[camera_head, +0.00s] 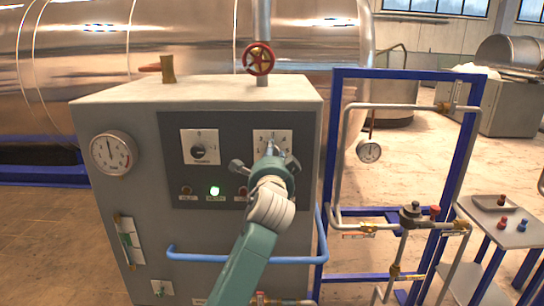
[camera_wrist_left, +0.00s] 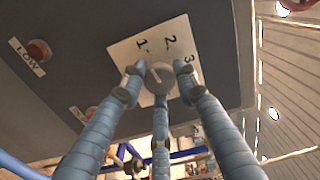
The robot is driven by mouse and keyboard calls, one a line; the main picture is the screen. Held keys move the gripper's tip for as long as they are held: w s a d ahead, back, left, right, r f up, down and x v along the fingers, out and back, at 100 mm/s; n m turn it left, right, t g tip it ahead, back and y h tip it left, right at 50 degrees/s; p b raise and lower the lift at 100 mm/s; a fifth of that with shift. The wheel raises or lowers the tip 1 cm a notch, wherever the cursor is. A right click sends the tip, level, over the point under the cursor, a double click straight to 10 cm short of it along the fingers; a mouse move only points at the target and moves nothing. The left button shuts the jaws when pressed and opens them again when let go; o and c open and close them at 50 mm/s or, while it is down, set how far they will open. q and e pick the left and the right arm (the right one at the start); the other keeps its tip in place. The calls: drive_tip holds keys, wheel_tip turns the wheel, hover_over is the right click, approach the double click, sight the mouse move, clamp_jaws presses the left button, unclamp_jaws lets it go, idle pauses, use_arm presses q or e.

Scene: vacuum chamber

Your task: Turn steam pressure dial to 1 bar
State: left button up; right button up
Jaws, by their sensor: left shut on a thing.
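The steam pressure dial is a square white plate (camera_wrist_left: 128,52) with a grey knob (camera_wrist_left: 159,77), and the digits 1, 2 and 3 show in the left wrist view. In the head view the plate (camera_head: 261,136) is on the right of the dark panel, partly hidden by my gripper. My left gripper (camera_head: 268,160) reaches it from below. Its blue-grey fingers are shut around the knob in the left wrist view. I cannot tell exactly which digit the knob points at. My right gripper is not in view.
A second white dial (camera_head: 199,147), a lit green lamp (camera_head: 214,190) and a round gauge (camera_head: 113,153) are on the cabinet front. A blue handrail (camera_head: 205,257) runs below the panel. A blue pipe frame (camera_head: 328,180) stands at the right.

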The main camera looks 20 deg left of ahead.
use_arm(q)
drive_tip(key=shift+d+f, duration=0.1)
drive_tip(key=shift+f, duration=0.1)
idle(0.3)
drive_tip(key=o, duration=0.9)
drive_tip(key=shift+o, duration=1.4)
drive_tip(key=shift+w+d+r, duration=0.1)
drive_tip(key=shift+r, duration=0.05)
drive_tip(key=v, duration=1.2)
